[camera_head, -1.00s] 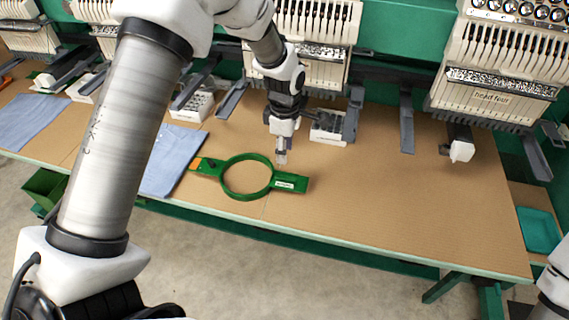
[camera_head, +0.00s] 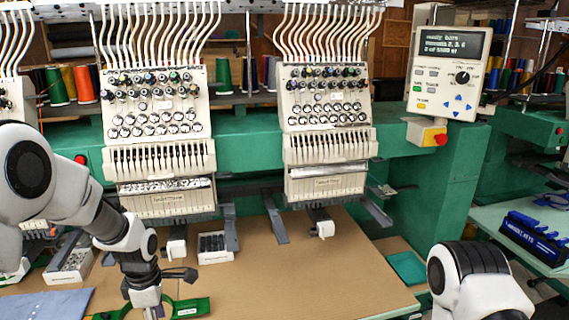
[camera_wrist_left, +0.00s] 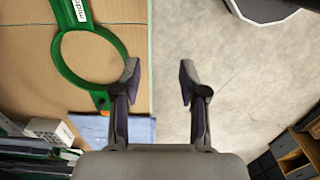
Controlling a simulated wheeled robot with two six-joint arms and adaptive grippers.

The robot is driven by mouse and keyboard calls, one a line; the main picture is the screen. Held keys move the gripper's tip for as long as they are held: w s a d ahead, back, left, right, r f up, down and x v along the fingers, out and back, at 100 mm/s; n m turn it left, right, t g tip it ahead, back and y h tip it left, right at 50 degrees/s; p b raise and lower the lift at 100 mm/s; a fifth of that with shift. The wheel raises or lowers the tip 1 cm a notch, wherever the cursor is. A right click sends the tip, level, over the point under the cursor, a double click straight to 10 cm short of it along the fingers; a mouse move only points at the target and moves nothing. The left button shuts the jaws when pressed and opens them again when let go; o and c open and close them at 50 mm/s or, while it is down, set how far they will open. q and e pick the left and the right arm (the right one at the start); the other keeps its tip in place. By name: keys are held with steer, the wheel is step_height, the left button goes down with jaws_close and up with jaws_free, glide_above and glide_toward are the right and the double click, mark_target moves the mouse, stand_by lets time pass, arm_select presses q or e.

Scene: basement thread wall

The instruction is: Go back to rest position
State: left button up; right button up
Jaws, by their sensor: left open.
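My left gripper (camera_wrist_left: 159,80) is open in the left wrist view, with nothing between its two fingers. In the picture its left finger overlaps the edge of the green hoop (camera_wrist_left: 64,66), and the gap lies over the table's front edge and the floor. In the head view my left arm comes down at the lower left and its gripper is mostly cut off by the bottom edge. Part of the green hoop (camera_head: 190,307) shows beside it on the tabletop. My right arm shows at the lower right; its gripper is out of view.
The brown tabletop (camera_head: 290,275) is mostly clear to the right of the hoop. Embroidery heads (camera_head: 330,150) overhang its back. A small tray of dark parts (camera_head: 214,247) stands near the back. A blue cloth (camera_head: 45,304) lies at the left. A teal tray (camera_head: 407,267) sits at the right.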

arm_select(q)
steer(key=s+d+f+m+g, duration=0.1)
steer(key=s+f+m, duration=0.3)
steer(key=s+f, duration=0.55)
steer(key=s+d+f+m+g, duration=0.1)
steer(key=s+f+m, duration=0.45)
steer(key=s, duration=0.75)
steer(key=s+d+f+m+g, duration=0.1)
steer(key=s+f+m, duration=0.3)
steer(key=s+f, duration=0.55)
steer(key=m+t, duration=0.1)
steer(key=m, duration=0.1)
steer(key=w+r+m+t, duration=0.1)
steer(key=m, duration=0.1)
steer(key=w+r+m+t, duration=0.1)
steer(key=m, duration=0.1)
steer(key=shift+w+r+m, duration=0.2)
steer(key=shift+m, duration=0.15)
